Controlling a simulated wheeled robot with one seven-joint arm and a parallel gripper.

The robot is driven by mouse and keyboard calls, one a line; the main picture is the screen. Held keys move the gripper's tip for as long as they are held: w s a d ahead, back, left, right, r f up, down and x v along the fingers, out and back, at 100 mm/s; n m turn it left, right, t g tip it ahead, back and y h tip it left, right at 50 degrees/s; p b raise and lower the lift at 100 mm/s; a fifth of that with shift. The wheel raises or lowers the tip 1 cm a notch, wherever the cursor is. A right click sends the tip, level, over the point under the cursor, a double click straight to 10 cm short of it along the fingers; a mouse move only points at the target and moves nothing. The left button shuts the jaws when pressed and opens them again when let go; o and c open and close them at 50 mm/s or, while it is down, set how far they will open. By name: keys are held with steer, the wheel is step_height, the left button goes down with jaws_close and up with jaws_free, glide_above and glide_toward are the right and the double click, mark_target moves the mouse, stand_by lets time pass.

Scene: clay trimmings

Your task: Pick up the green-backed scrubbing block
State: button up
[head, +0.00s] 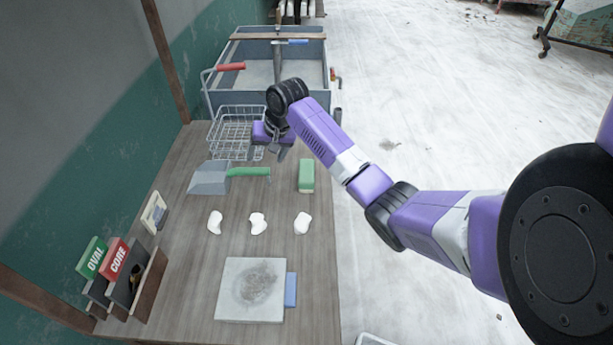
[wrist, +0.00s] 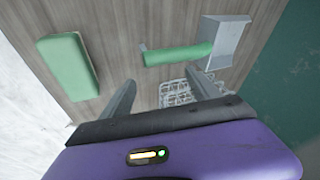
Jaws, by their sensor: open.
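The green-backed scrubbing block (head: 306,175) lies on the wooden table near its right edge in the head view. It has a green top and a paler lower side. In the wrist view the block (wrist: 68,65) is at the upper left, beyond and left of my fingers. My gripper (head: 270,151) is above the table, up and left of the block in the head view, near the wire basket. In the wrist view my gripper (wrist: 160,92) shows two spread fingers with nothing between them. It is apart from the block.
A dustpan (head: 209,178) with a green handle lies left of the block. A wire basket (head: 232,135) stands behind it, before a grey cart (head: 255,68). Several white lumps (head: 258,223) and a pale slab (head: 249,290) lie nearer. The table around the block is clear.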

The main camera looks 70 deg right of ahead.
mark_target(307, 170)
steer(key=s+d+g, duration=0.1)
steer(key=s, duration=0.2)
steer(key=s+d+m+g, duration=0.1)
steer(key=s+d, duration=0.1)
steer(key=s, duration=0.1)
steer(key=s+d+r+m+g+y, duration=0.1)
steer(key=s+g, duration=0.1)
steer(key=s, duration=0.2)
steer(key=shift+d, duration=0.15)
steer(key=shift+s+f, duration=0.2)
steer(key=shift+s, duration=0.05)
steer(key=f, duration=0.4)
steer(key=f+p, duration=0.1)
steer(key=f, duration=0.2)
steer(key=shift+s+f, duration=0.1)
steer(key=shift+s, duration=0.15)
steer(key=c, duration=1.5)
step_height(307, 170, up, 20)
steer(key=p, duration=0.3)
steer(key=shift+p, duration=0.3)
